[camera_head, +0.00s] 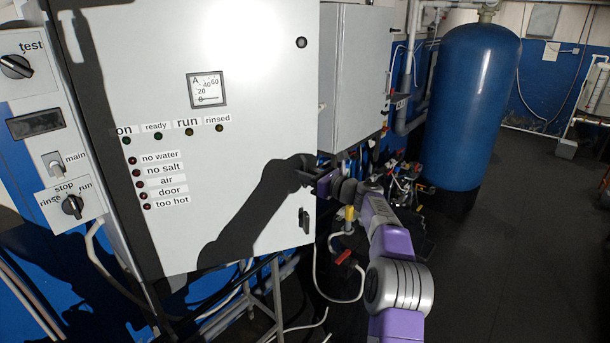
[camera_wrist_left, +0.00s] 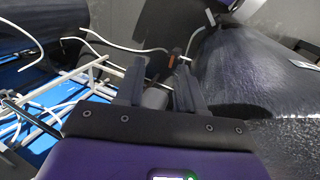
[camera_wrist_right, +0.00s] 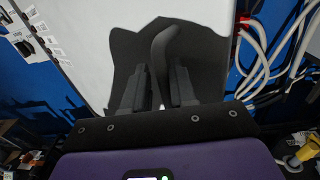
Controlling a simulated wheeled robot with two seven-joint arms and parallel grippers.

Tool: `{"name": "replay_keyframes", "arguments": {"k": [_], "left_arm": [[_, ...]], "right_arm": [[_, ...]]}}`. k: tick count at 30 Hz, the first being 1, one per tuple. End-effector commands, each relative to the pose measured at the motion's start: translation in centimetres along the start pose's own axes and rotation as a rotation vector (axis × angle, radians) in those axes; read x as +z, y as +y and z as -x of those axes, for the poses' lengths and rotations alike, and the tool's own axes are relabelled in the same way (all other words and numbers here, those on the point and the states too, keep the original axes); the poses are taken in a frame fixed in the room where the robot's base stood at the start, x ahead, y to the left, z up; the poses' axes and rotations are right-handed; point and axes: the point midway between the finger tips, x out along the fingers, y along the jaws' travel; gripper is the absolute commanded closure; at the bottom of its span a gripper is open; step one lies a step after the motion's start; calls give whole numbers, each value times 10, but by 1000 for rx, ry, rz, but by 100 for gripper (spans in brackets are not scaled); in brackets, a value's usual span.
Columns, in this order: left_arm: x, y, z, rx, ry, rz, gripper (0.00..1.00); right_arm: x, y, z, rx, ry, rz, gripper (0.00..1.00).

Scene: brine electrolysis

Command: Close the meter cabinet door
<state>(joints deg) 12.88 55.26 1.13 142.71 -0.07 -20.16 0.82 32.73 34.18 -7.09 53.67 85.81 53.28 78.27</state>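The meter cabinet door (camera_head: 240,130) is a large pale grey panel on the left of the head view, with an ammeter (camera_head: 207,89), labelled lamps and a dark latch (camera_head: 304,220) near its lower right edge. How far it stands from its frame I cannot tell. My right gripper (camera_head: 308,172) is at the door's right edge, its shadow falling on the panel. In the right wrist view its fingers (camera_wrist_right: 157,88) are apart and empty, pointing at the pale panel; contact is unclear. My left gripper (camera_wrist_left: 160,88) shows only in the left wrist view, fingers apart, nothing clearly held.
A second grey cabinet (camera_head: 355,75) stands just right of the door. A blue tank (camera_head: 470,105) is behind on the right. A control panel (camera_head: 45,130) is at far left. Cables and pipes (camera_head: 340,270) run below the cabinets. The dark floor (camera_head: 540,230) at right is clear.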

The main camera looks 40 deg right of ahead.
Motion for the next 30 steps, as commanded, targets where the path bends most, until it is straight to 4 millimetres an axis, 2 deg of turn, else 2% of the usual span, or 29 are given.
{"name": "replay_keyframes", "arguments": {"k": [1,7,15,19,30], "left_arm": [[0,0,0,0,0,0,62],[0,-1,-4,0,0,0,62],[-1,-7,-20,0,0,0,62],[-1,-9,-23,0,0,0,62],[-1,-9,-24,0,0,0,62]], "right_arm": [[6,-6,3,-23,-7,0,68],[5,-7,13,-25,-8,1,68],[1,-3,55,-14,-4,2,68],[1,-1,70,-8,-3,1,68],[1,0,76,-1,-1,0,68]]}}
